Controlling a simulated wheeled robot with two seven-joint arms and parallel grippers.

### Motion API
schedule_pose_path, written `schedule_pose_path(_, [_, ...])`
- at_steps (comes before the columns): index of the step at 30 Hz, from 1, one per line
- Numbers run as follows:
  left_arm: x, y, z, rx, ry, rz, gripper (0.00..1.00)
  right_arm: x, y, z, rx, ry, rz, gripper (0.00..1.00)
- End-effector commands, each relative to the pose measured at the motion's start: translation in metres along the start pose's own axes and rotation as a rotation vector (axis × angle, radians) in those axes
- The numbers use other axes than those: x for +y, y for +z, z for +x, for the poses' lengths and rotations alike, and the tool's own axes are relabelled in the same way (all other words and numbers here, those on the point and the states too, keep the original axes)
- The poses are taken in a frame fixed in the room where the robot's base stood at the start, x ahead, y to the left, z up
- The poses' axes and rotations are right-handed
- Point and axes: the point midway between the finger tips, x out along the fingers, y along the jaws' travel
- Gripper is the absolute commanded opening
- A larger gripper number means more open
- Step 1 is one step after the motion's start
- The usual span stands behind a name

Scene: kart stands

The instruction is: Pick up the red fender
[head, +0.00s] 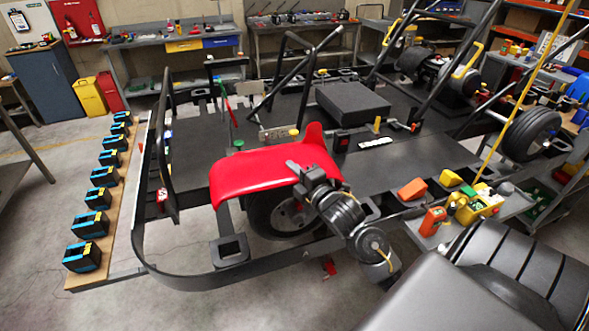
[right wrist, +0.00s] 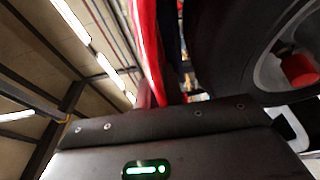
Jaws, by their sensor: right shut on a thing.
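The red fender (head: 255,172) is a curved glossy panel above the kart's near front wheel (head: 283,215). My right gripper (head: 298,168) reaches in from the lower right and is shut on the fender's near right edge. In the right wrist view the fender (right wrist: 147,45) shows as a narrow red strip rising beyond the dark gripper body, with the tyre (right wrist: 235,45) close on the right. The fingertips are hidden there. I cannot tell whether the fender touches its mount. My left gripper is not in view.
The dark kart frame (head: 200,284) curves around the wheel. A grey box (head: 352,104) lies on the kart deck. A board with several blue-black tools (head: 90,224) is at left.

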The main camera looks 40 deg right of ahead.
Motion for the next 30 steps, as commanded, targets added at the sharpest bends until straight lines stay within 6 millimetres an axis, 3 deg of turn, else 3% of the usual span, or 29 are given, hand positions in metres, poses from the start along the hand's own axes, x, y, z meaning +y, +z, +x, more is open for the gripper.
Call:
schedule_pose_path(13, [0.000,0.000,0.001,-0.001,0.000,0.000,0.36,0.008,0.000,0.000,0.001,0.004,-0.003,0.00])
schedule_pose_path(24, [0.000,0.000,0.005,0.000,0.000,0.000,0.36,0.078,0.001,0.000,0.002,0.014,-0.004,0.00])
schedule_pose_path(30, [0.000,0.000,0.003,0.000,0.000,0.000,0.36,0.099,0.000,0.001,0.003,0.007,-0.002,0.00])
